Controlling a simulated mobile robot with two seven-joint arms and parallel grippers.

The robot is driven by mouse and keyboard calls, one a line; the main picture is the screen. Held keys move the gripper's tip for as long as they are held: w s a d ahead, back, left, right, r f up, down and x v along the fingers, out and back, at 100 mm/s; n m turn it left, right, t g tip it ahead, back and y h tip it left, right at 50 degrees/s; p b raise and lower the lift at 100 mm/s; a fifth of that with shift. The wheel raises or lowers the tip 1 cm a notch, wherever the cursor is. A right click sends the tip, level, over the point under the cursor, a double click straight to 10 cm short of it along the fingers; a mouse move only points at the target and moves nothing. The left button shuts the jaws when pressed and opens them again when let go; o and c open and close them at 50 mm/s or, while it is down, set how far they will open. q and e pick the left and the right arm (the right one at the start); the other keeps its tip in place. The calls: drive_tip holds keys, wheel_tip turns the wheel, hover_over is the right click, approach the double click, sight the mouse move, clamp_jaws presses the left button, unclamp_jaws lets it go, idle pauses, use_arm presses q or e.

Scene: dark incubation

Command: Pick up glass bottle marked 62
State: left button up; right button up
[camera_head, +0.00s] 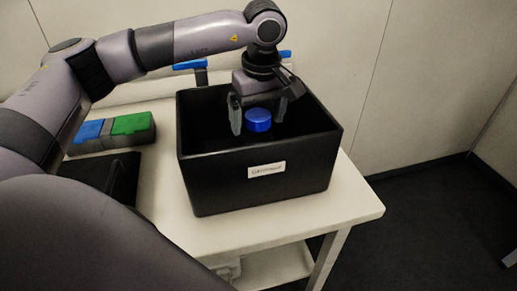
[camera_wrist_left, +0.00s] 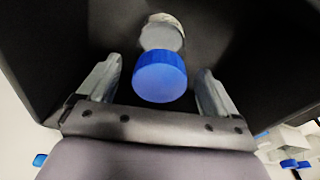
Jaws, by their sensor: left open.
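A glass bottle with a blue cap (camera_head: 258,120) stands inside the black box (camera_head: 262,187); in the head view only its cap shows above the near wall. In the left wrist view, the blue cap (camera_wrist_left: 159,76) lies between and a little beyond my finger tips, with the pale bottle body (camera_wrist_left: 161,35) behind it. No number can be read on it. My left gripper (camera_head: 257,122) is inside the box opening, pointing down, open, with a finger on each side of the cap. A gap shows between each finger and the cap in the left wrist view. My right gripper is not seen.
The box has a white label on its front and stands on a white table (camera_head: 350,203). To its left are a blue block (camera_head: 89,131), a green block (camera_head: 131,123) and a black case (camera_head: 105,172). More blue-capped things stand behind the box. The wall is close behind.

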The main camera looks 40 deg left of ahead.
use_arm(q)
wheel_tip(320, 180, down, 2)
drive_tip(key=shift+a, duration=0.15)
drive_tip(key=c, duration=1.5)
drive_tip(key=shift+w, duration=0.1)
clamp_jaws()
drive_tip(key=shift+r, duration=0.15)
